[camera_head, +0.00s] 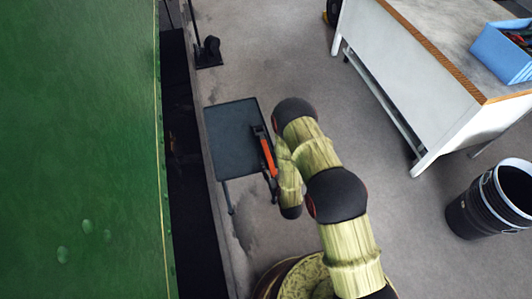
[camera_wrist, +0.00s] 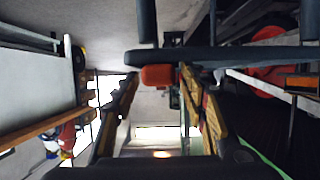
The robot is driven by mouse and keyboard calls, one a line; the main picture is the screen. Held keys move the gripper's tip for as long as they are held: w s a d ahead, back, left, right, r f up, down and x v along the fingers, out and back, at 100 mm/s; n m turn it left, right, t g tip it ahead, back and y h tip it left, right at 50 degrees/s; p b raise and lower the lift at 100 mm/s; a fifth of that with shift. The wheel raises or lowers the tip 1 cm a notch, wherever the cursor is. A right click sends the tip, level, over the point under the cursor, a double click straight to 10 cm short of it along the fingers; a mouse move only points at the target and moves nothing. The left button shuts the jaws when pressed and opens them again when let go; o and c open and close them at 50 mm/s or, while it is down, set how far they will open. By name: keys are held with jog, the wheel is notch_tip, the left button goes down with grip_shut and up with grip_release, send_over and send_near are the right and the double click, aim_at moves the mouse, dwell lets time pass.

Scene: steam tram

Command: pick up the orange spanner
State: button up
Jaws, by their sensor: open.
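The orange spanner (camera_wrist: 158,76) shows in the wrist view as a short orange block, seen nearly end-on, at the surface of the small dark table (camera_head: 230,150). In this upside-down view the tabletop (camera_wrist: 230,56) is a dark bar. My gripper (camera_wrist: 160,82) is open, with one finger on each side of the orange block in the picture; I cannot tell how deep the block lies between them. In the head view my gripper (camera_head: 261,132) is at the table's right edge. An orange strip shows along it, and I cannot tell whether this is spanner or finger.
A white workbench (camera_head: 415,70) with a blue crate (camera_head: 500,52) stands at the upper right. A black bin (camera_head: 470,215) stands at the right. A green surface (camera_head: 80,150) and a dark gap run along the left.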

jog(key=shift+w+a+f, duration=0.1)
jog(key=shift+w, duration=0.2)
jog(key=shift+c, duration=0.8)
grip_shut()
